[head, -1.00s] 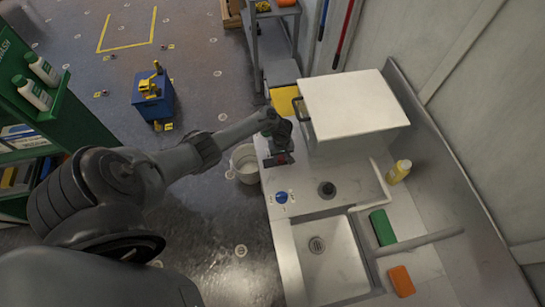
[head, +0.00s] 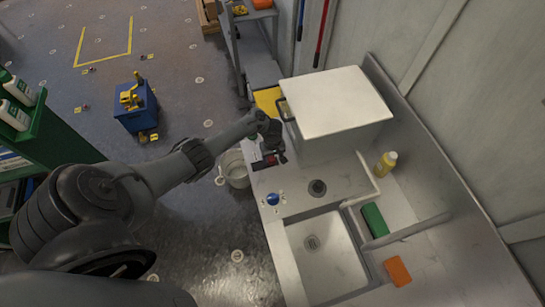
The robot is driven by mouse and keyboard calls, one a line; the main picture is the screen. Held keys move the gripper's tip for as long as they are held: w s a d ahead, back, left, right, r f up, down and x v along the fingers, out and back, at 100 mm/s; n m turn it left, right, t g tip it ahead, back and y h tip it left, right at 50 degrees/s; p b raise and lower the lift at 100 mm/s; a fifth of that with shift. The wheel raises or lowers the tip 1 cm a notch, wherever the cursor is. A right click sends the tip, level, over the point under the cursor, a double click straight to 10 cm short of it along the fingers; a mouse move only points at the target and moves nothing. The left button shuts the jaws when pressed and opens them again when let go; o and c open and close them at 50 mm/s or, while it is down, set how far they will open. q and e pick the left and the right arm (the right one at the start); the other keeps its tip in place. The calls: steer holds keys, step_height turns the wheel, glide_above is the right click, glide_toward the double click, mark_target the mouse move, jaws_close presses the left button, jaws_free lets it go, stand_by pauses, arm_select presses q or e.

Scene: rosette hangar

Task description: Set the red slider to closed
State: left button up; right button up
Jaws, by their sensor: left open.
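My left gripper (head: 271,156) is open and hangs over the left edge of the sink counter (head: 292,178), beside the large white box. A small red patch (head: 262,163) shows right at its fingertips. It may be the red slider, but it is too small and too covered by the gripper to tell, and its setting cannot be read. I cannot tell whether the fingers touch it. My right gripper is not in view.
The white lidded box (head: 335,102) stands right behind the gripper. A blue knob (head: 272,199) is on the counter in front of it. A white bucket (head: 234,168) stands on the floor to the left. A yellow bottle (head: 386,164), green block (head: 375,220) and orange sponge (head: 397,271) lie farther right.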

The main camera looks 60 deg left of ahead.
mark_target(273, 158)
arm_select(q)
step_height(273, 158, up, 6)
steer(key=shift+f+p, duration=0.1)
steer(key=shift+p, duration=1.05)
steer(key=shift+r, duration=0.7)
steer(key=shift+d, duration=0.1)
